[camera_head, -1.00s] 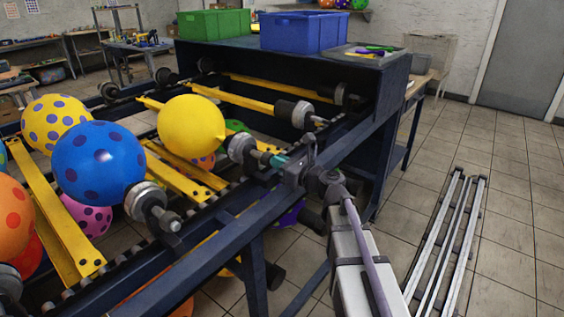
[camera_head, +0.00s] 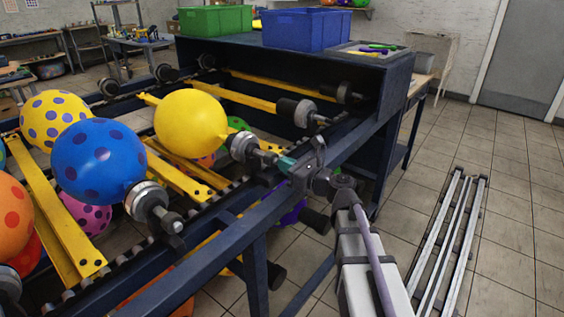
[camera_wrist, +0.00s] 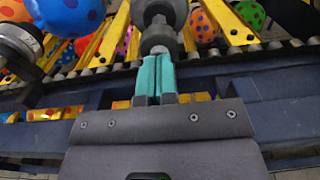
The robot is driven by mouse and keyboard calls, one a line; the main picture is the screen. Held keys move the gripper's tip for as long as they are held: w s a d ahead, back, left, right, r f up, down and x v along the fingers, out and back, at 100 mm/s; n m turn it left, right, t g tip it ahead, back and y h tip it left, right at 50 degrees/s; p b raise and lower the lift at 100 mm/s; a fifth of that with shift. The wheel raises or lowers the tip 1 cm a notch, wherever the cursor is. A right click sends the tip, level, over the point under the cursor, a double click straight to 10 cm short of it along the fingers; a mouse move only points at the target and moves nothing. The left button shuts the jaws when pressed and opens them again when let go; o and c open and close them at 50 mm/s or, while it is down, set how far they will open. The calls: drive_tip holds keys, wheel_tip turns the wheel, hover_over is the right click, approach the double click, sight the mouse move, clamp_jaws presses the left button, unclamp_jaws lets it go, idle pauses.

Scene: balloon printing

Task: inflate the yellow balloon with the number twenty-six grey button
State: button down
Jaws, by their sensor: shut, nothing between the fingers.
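The plain yellow balloon (camera_head: 190,124) is round and filled, on the end of a grey spindle (camera_head: 244,148) on the dark blue machine. In the wrist view the grey spindle (camera_wrist: 158,40) points straight at my fingertips; the plain yellow balloon cannot be made out there. My gripper (camera_head: 285,164) is shut and empty, its teal fingers level with the spindle's outer end. In the wrist view the fingertips (camera_wrist: 155,62) are side by side just before the grey end. I cannot tell whether they touch it. No number is legible.
A blue spotted balloon (camera_head: 98,160) sits on the neighbouring spindle to the left. Yellow bars (camera_head: 55,200) and a dark chain rail run beneath. A blue crate (camera_head: 304,30) and a green crate (camera_head: 215,20) stand on the machine top. The floor at right is clear beside a metal rail (camera_head: 450,235).

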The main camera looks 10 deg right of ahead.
drive_tip(key=v, duration=1.2)
drive_tip(key=shift+s+d+r, duration=0.15)
drive_tip(key=shift+d+r, duration=0.05)
drive_tip(key=shift+r, duration=0.05)
